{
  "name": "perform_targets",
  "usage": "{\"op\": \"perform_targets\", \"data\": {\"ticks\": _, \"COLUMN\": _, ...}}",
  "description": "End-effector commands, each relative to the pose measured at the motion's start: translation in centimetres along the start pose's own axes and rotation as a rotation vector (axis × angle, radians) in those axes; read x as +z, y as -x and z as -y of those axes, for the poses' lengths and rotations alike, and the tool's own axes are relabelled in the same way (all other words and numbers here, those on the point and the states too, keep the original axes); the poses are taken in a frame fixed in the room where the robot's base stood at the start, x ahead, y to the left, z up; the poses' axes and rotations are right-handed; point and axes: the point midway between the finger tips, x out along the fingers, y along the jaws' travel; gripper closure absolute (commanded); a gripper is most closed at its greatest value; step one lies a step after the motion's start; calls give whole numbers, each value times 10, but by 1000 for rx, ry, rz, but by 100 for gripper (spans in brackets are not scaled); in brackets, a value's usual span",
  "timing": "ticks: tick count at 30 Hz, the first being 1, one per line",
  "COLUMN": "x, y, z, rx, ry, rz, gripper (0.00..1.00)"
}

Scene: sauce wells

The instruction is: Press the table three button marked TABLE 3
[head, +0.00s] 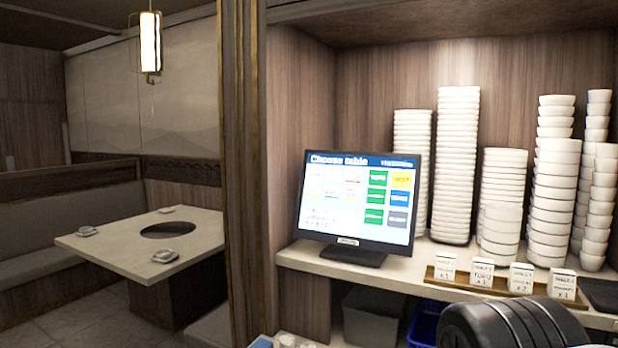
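A touch monitor (358,205) stands on the shelf in the head view, its screen lit and headed "Choose table". White cells with small red and blue marks fill the left and middle of the screen. Green, yellow, blue and grey buttons stand at its right. The labels are too small to read, so I cannot tell which one is TABLE 3. My gripper's fingers are not in view. A black ribbed part at the lower right looks like my arm, well apart from the monitor and below it.
The shelf (300,256) holds tall stacks of white bowls (455,165) right of the monitor. Several small white cards (521,278) stand on a wooden tray in front of them. A wooden post (240,170) separates the shelf from a dining table (110,243) at left. Bins sit below.

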Motion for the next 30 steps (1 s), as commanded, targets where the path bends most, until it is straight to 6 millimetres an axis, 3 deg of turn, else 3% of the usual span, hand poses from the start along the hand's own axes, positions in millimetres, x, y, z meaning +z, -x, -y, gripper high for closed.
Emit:
{"op": "perform_targets", "data": {"ticks": 14, "x": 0, "y": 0, "z": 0, "rx": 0, "ry": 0, "rz": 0, "gripper": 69}}
{"op": "perform_targets", "data": {"ticks": 20, "x": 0, "y": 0, "z": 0, "rx": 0, "ry": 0, "rz": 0, "gripper": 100}}
{"op": "perform_targets", "data": {"ticks": 30, "x": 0, "y": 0, "z": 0, "rx": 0, "ry": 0, "rz": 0, "gripper": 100}}
